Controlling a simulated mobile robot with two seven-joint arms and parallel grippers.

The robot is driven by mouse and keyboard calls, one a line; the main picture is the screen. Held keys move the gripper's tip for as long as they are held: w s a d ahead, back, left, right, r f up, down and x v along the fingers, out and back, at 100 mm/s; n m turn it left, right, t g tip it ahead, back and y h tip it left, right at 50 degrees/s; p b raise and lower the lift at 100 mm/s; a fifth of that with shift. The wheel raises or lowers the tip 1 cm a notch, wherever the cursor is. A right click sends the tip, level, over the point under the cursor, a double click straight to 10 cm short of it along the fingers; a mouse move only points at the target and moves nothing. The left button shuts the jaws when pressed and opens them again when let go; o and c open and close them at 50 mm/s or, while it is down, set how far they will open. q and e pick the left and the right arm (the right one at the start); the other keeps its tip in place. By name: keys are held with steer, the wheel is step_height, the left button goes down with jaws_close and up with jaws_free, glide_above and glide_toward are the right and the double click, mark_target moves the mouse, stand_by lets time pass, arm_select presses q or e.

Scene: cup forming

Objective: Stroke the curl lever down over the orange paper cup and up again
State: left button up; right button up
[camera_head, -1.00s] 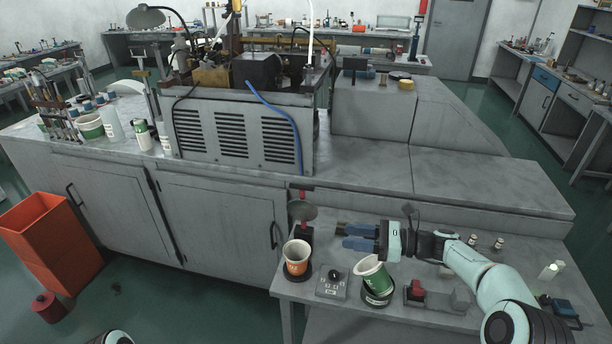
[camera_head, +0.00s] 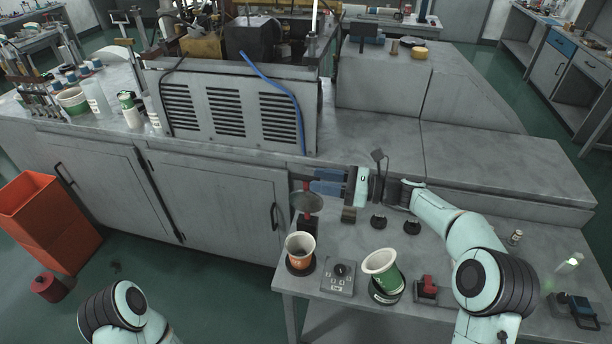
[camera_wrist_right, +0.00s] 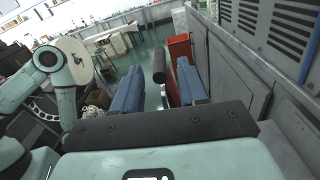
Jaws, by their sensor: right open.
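The orange paper cup (camera_head: 300,248) stands upright on a dark round base at the left end of the small front table. Just behind it is the curl press, with a red and black post (camera_head: 308,226) and a grey disc (camera_head: 306,202) above and behind the cup. My right gripper (camera_head: 314,181) is open, its blue fingers pointing left near the top of the press. In the right wrist view a dark cylindrical bar (camera_wrist_right: 159,64), possibly the lever's handle, shows between the spread fingers; contact cannot be told. My left gripper is out of view.
A green and white cup (camera_head: 383,268) sits tilted in a dark holder to the right. A grey control box (camera_head: 339,274) with a black knob stands between the cups. A red switch (camera_head: 428,286) is farther right. The large grey cabinet (camera_head: 215,200) borders the table behind.

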mark_target(306, 176)
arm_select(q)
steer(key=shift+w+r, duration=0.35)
arm_select(e)
steer(key=shift+x, duration=2.25)
steer(key=shift+c, duration=0.2)
